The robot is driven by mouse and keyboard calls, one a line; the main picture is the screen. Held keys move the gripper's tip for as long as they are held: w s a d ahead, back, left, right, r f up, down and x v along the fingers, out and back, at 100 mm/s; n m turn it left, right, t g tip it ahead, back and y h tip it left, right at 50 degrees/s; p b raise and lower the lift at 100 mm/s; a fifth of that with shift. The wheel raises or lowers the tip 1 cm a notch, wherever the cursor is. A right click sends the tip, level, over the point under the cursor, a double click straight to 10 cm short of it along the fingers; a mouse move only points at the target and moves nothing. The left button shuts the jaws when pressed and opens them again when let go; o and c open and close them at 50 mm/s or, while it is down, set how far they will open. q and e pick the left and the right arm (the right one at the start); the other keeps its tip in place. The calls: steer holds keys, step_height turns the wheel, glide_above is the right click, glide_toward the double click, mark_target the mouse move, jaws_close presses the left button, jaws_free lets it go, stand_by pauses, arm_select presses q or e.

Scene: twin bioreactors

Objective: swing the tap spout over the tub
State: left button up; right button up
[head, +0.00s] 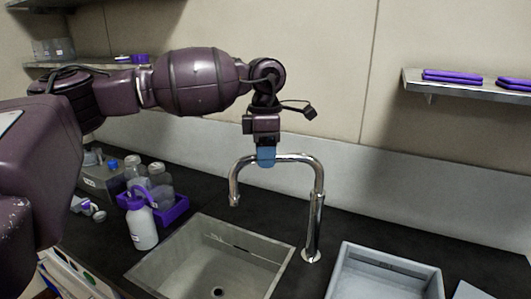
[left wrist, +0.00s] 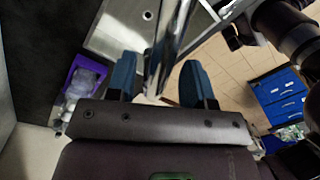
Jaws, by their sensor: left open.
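The chrome tap spout (head: 285,158) arches left from its upright post (head: 313,225), and its outlet hangs over the sink (head: 190,237). A light grey tub (head: 433,277) stands on the counter to the right of the post. My left gripper (head: 266,158) points down at the horizontal part of the spout, its blue fingers overlapping it. In the left wrist view, the left gripper (left wrist: 158,80) is open, and the shiny spout (left wrist: 170,40) runs between its two blue fingers. Whether a finger touches the spout I cannot tell. My right gripper does not show.
A purple rack (head: 177,210) with clear bottles and a white bottle (head: 142,227) with a purple top stand left of the sink. A wall shelf (head: 465,86) with purple items is at the upper right. Blue drawers (left wrist: 278,90) show in the left wrist view.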

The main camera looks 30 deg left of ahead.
arm_select(q)
jaws_close()
stand_by(0.4)
